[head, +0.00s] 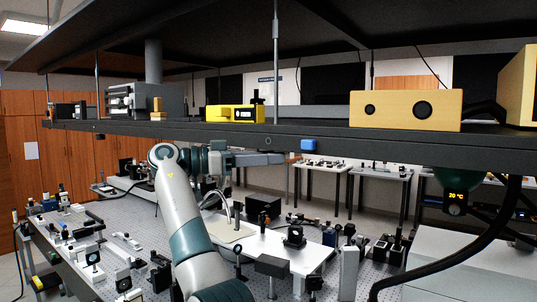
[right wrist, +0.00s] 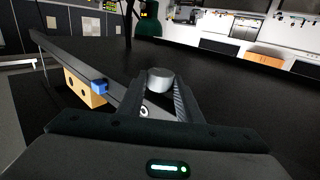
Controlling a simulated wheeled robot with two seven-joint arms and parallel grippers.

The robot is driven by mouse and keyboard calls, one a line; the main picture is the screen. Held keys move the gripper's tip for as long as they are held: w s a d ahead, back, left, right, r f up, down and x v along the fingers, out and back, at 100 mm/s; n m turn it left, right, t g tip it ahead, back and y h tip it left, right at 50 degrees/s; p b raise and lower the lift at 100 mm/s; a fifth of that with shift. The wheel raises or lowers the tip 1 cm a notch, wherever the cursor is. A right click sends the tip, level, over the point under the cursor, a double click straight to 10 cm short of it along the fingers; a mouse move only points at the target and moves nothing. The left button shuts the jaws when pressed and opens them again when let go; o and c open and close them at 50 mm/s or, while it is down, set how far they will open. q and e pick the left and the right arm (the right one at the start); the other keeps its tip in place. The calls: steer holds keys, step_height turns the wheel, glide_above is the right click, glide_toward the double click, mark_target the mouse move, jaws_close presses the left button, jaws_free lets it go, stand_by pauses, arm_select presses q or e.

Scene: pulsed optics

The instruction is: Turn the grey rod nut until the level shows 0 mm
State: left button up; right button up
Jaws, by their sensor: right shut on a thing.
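My right gripper (head: 284,158) is just under the front edge of the overhead shelf, with its arm rising from the bottom of the head view. In the right wrist view its two dark fingers (right wrist: 161,100) are closed around a short grey cylinder, the grey rod nut (right wrist: 160,78). The nut is not clear in the head view. A yellow box-like device (head: 235,113), which looks like the level, stands on the shelf; its reading is too small to make out. My left gripper is not in view.
The shelf edge (head: 200,130) runs close above my right gripper. A blue block (head: 308,145) sits on that edge, right of the gripper. A pale yellow box (head: 405,110) stands on the shelf. The optical table below is crowded with mounts and a white plate (head: 280,240).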

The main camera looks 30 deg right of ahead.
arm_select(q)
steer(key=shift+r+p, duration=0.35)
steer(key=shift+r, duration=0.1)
arm_select(e)
steer(key=shift+w+m+g+y, duration=0.1)
steer(key=shift+m+g+y, duration=0.2)
steer(key=shift+m+g, duration=0.3)
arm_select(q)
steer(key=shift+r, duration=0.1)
arm_select(e)
steer(key=shift+g, duration=0.4)
steer(key=o, duration=1)
steer(key=shift+o, duration=0.2)
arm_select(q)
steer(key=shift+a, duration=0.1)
arm_select(e)
steer(key=shift+d+f, duration=0.1)
